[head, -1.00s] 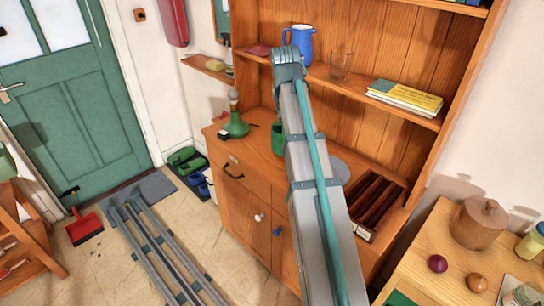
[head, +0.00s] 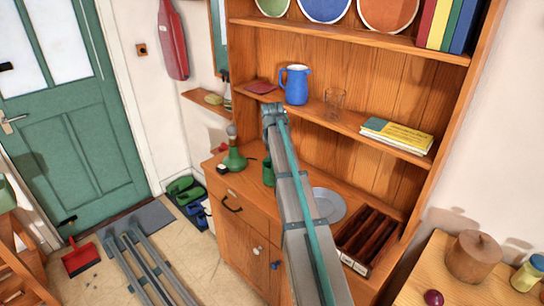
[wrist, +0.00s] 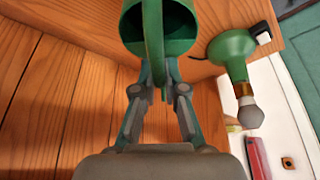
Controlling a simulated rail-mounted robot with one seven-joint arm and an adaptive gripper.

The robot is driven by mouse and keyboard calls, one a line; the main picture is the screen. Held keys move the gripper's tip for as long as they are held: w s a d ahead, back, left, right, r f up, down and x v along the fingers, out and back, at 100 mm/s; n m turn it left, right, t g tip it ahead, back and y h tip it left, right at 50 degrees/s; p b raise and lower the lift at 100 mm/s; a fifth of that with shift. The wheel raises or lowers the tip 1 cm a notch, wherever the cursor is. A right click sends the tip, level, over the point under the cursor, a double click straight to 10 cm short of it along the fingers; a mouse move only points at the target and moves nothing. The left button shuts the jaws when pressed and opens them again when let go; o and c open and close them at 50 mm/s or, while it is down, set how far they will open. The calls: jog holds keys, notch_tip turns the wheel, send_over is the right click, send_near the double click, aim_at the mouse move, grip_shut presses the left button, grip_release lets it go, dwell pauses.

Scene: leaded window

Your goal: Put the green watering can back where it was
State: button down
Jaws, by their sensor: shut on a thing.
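The green watering can (head: 268,173) shows in the head view as a small green strip at the left edge of my arm, over the dresser's counter; my arm hides the rest. In the wrist view the can (wrist: 184,40) fills the top middle, with its open top and upright handle strip facing the camera. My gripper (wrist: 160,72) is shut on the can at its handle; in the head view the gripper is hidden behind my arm. I cannot tell whether the can touches the counter.
A green lamp with a bare bulb (head: 235,161) stands left of the can, close by. A grey plate (head: 329,205) and a dark compartment tray (head: 369,240) lie to the right. A blue jug (head: 295,86) and a glass (head: 334,102) stand on the shelf above.

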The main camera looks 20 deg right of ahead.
jog(key=shift+w+d+f, duration=0.15)
jog(key=shift+w+f, duration=0.35)
jog(key=shift+f, duration=0.05)
jog(key=shift+f+p, duration=0.65)
jog(key=shift+f, duration=1.2)
jog(key=c, duration=1.2)
grip_release()
jog(key=b+v, duration=0.3)
jog(key=v, duration=0.9)
